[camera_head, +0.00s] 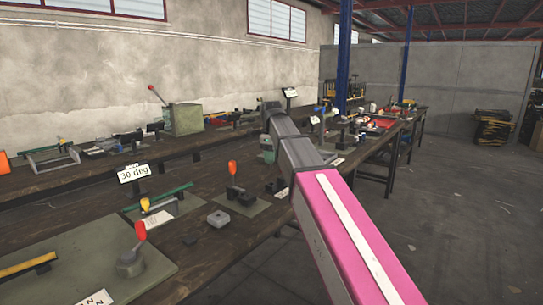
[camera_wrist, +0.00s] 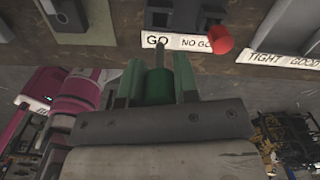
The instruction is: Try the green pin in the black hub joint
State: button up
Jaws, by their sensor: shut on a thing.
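My gripper (camera_wrist: 160,72) is shut on the green pin (camera_wrist: 160,86) in the wrist view. The pin has a thick green body between the fingers and a thin grey shank pointing up the picture. The shank's tip overlaps a dark fitting (camera_wrist: 158,18) above a white GO / NO GO label (camera_wrist: 188,42); I cannot tell whether it touches. I cannot tell for sure which dark part is the black hub joint. In the head view my arm reaches over the bench, and the fingers and the pin are hidden or too small to make out.
A red ball knob (camera_wrist: 218,38) is close right of the pin. A TIGHT / GOOD label (camera_wrist: 284,60) lies further right. A grey block (camera_wrist: 66,14) is at upper left.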

jog(key=shift+f, duration=2.4)
jog(key=shift+f, duration=1.95)
jog(key=o, duration=1)
notch_tip(320, 180, up, 10)
jog(key=shift+r, duration=0.4)
jog(key=shift+s, duration=0.15)
